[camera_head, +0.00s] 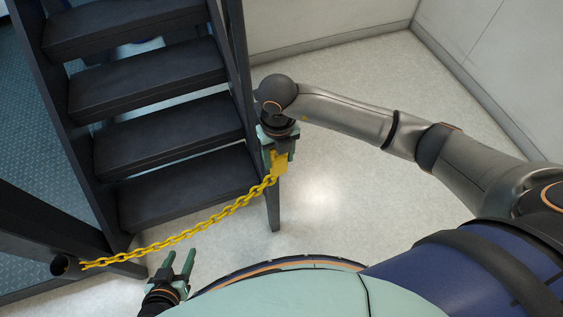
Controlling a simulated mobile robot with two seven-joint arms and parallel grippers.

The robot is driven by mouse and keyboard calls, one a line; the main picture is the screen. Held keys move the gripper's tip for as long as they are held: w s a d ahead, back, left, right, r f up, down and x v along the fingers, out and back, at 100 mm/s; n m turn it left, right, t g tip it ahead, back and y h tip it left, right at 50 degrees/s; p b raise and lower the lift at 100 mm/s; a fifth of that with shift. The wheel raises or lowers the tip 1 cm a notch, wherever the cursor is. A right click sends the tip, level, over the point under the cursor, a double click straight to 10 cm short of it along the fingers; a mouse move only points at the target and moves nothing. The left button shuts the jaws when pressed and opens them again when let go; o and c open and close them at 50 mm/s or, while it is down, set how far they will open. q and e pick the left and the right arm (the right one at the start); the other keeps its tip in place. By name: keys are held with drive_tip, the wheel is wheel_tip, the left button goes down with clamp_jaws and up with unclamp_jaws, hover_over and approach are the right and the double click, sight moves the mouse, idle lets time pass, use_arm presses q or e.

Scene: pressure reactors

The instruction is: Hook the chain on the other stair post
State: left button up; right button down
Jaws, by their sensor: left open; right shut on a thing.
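A yellow chain (205,228) hangs in a shallow sag across the foot of the dark stairs. Its left end meets the left stair post (62,264) low at the left. Its right end has a yellow end piece (279,164), held by my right gripper (275,155) beside the right stair post (240,75). The gripper covers part of that post, and I cannot tell whether the end piece touches it. My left gripper (179,262) is open and empty, below the chain near the bottom of the view.
Dark stair treads (180,133) rise behind the chain. Pale floor (340,200) is clear to the right of the stairs. Light walls (320,25) close off the back and right. A blue patterned floor (30,180) lies left of the stairs.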

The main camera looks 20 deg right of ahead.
drive_tip(key=shift+w+f+b, duration=0.25)
drive_tip(key=shift+w+b, duration=0.3)
drive_tip(key=shift+w, duration=0.2)
drive_tip(key=shift+w+f+b, duration=0.25)
drive_tip(key=shift+w+b, duration=0.3)
drive_tip(key=shift+w, duration=0.2)
drive_tip(key=shift+c, duration=0.8)
unclamp_jaws()
drive_tip(key=shift+r, duration=0.1)
wheel_tip(320, 180, up, 12)
drive_tip(key=shift+r, duration=0.2)
